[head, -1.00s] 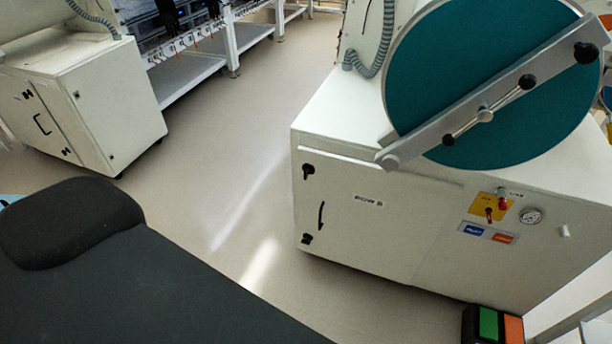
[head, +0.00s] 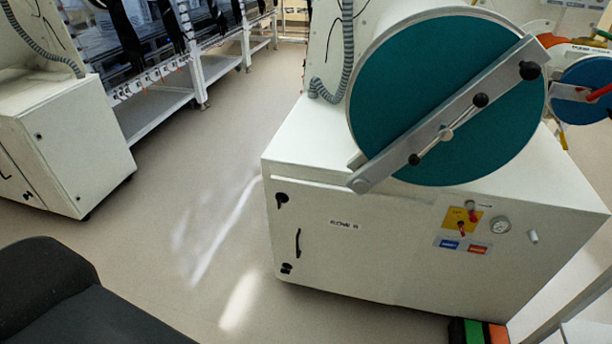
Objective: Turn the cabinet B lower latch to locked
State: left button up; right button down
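A white cabinet (head: 350,262) stands right of centre in the head view. Its front carries a small label (head: 344,224), too blurred to read surely. On the left part of the front are a dark upper latch (head: 282,199), a black vertical handle (head: 297,242) and a dark lower latch (head: 286,268) near the bottom edge. The lower latch is too small for me to tell its setting. Nothing touches it. Neither of my grippers is in view.
A round teal door (head: 440,85) with a grey bar juts out above the cabinet. Green and orange pedals (head: 480,332) lie on the floor. Another cabinet (head: 75,140) stands left; the floor (head: 190,200) between is clear.

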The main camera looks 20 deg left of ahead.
aim_at(287, 266)
jog(key=u, duration=1)
